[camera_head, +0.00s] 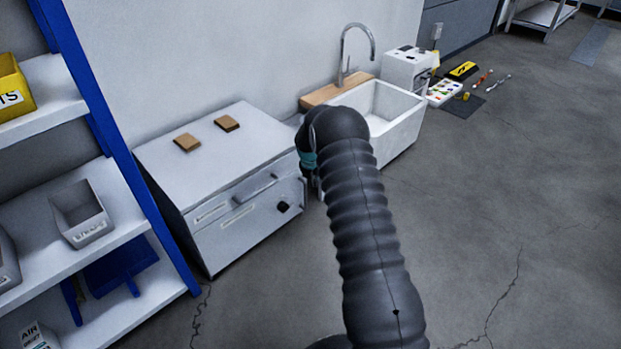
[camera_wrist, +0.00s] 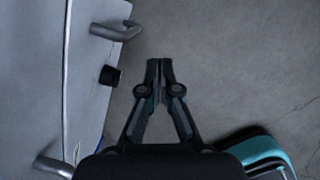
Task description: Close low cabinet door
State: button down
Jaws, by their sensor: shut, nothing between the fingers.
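The low cabinet (camera_head: 235,150) is a pale grey box against the wall, left of my arm in the head view. Its front (camera_head: 245,222) carries a bar handle (camera_head: 255,188), pale label strips and a black knob (camera_head: 283,207). The front looks nearly flush; I cannot tell whether the door stands slightly ajar. In the wrist view the cabinet (camera_wrist: 32,80) fills the left side, with a thin dark seam, metal handle parts (camera_wrist: 115,30) and the black knob (camera_wrist: 110,75). My gripper (camera_wrist: 160,65) is shut and empty, just right of the knob and apart from it. My arm hides it in the head view.
Two brown blocks (camera_head: 187,142) lie on the cabinet top. A white sink (camera_head: 395,125) stands right of the cabinet, partly behind my arm. A blue-framed shelf (camera_head: 125,165) with bins stands at the left. The concrete floor (camera_head: 490,220) to the right is clear.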

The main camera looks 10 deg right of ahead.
jog(key=s+d+r, duration=0.1)
jog(key=s+r, duration=0.2)
jog(key=r, duration=0.6)
jog(key=shift+d+r, duration=0.35)
jog(key=shift+d, duration=0.05)
jog(key=s+a+m+g, duration=0.2)
jog(key=s+m, duration=1)
jog(key=m, duration=0.4)
jog(key=s+a+r+m+t, duration=0.1)
jog(key=s+r+m, duration=0.3)
jog(key=s+r, duration=0.5)
jog(key=s+a+r+m+t+y, duration=0.1)
jog(key=s+a+r+m+t, duration=0.1)
jog(key=s+r, duration=0.7)
jog(key=s+a+r+m+t, duration=0.2)
jog(key=s+a+r+m, duration=0.2)
jog(key=s+r, duration=0.6)
jog(key=s+m, duration=0.2)
jog(key=s, duration=0.4)
jog(key=shift+s+m+y, duration=0.3)
jog(key=shift+s, duration=0.05)
